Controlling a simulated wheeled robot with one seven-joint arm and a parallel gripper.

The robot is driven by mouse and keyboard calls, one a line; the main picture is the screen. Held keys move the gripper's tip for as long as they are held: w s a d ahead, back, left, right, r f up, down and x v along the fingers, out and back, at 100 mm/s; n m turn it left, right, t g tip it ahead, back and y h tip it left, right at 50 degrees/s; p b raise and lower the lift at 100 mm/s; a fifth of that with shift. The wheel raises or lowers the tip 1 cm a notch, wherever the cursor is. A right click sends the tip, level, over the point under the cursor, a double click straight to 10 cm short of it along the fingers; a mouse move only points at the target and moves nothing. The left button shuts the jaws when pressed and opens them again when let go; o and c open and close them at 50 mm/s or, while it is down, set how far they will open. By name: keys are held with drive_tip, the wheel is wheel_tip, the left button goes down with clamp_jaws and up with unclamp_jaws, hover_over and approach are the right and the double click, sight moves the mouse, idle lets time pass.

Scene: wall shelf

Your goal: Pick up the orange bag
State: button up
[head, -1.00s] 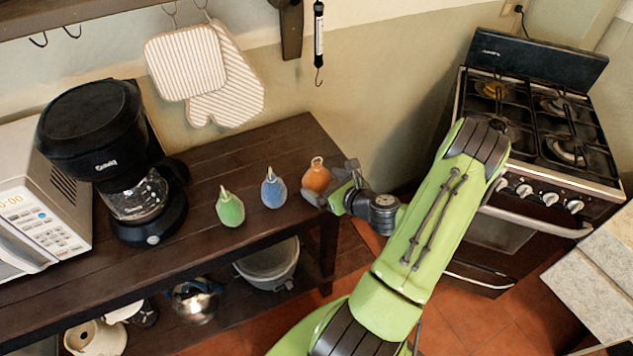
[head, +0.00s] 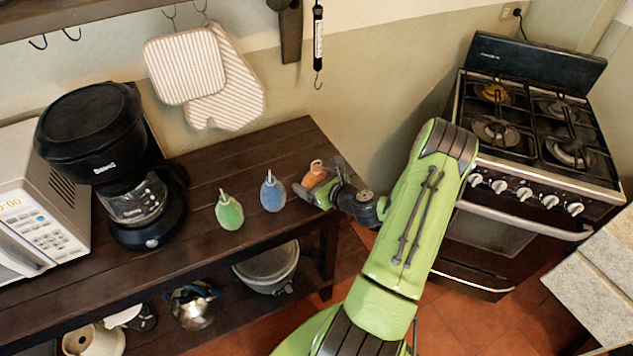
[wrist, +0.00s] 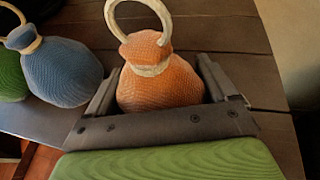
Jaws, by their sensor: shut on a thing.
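The orange bag (head: 315,175) is at the right end of the dark wooden shelf top, beside the blue bag (head: 272,191) and the green bag (head: 229,211). My gripper (head: 318,184) is at the orange bag, its fingers on either side of it. In the wrist view the orange bag (wrist: 160,80) sits upright between the two fingers, its pale tie and ring handle pointing up. My gripper (wrist: 160,92) is shut on its body. The blue bag (wrist: 55,70) is just left of the left finger, with part of the green bag (wrist: 10,75) beyond it.
A black coffee maker (head: 100,150) and a microwave (head: 40,200) stand on the left of the shelf top (head: 180,265). Striped mitts (head: 185,65) hang on the wall behind. A stove (head: 535,130) stands at the right. The shelf top behind the bags is bare.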

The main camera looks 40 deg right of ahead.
wheel_tip(320, 180, up, 10)
drive_tip(key=p, duration=0.3)
drive_tip(key=shift+r, duration=0.1)
idle(0.4)
